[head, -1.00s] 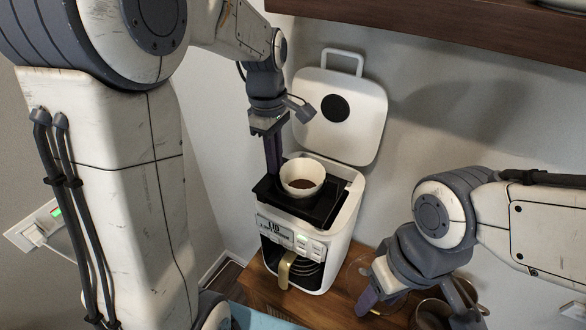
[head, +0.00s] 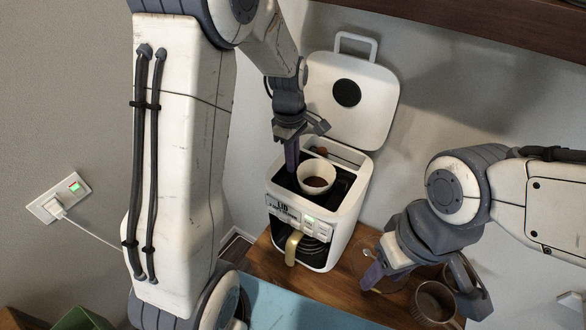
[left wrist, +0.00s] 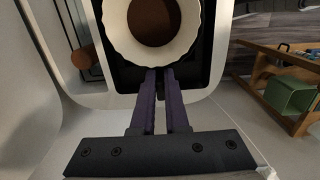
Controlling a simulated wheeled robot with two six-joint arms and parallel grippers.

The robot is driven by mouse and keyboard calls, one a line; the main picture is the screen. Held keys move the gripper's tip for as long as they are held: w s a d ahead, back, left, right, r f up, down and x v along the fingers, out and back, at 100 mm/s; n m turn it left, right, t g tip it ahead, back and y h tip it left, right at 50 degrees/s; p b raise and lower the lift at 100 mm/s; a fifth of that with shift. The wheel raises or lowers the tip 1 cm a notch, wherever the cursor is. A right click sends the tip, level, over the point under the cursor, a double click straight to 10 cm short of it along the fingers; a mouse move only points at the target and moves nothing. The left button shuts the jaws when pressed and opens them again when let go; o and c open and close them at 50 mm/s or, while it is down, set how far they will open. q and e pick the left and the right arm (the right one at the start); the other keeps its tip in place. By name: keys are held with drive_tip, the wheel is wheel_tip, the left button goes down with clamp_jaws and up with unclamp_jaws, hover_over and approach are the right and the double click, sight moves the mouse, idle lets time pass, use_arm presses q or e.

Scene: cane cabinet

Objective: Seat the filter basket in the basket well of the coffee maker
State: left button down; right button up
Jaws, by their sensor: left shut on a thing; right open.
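The white coffee maker (head: 342,228) stands on the wooden counter with its lid (head: 350,92) raised behind it. The black filter basket (head: 322,203) is in the opening at its top, holding a white fluted paper filter (head: 316,167) with brown grounds. The filter also shows in the left wrist view (left wrist: 109,22). My left gripper (head: 291,172) reaches down from above, shut on the basket's left edge; its fingers are together in the left wrist view (left wrist: 160,75). Whether the basket rests fully on the well floor is hidden. My right gripper (head: 373,275) is open, low at the right.
A brass-handled carafe (head: 293,248) is inside the coffee maker's front. A glass dish (head: 366,251) and a metal pot (head: 434,300) are near my right gripper. A wall outlet (head: 57,199) with a plug is at left. A shelf (head: 510,38) overhangs at top right.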

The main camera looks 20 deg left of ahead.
use_arm(q)
wheel_tip(320, 180, down, 4)
drive_tip(key=shift+r, duration=0.2)
drive_tip(key=shift+f, duration=0.1)
drive_tip(key=shift+f, duration=0.2)
drive_tip(key=c, duration=0.9)
unclamp_jaws()
drive_tip(key=shift+r, duration=0.15)
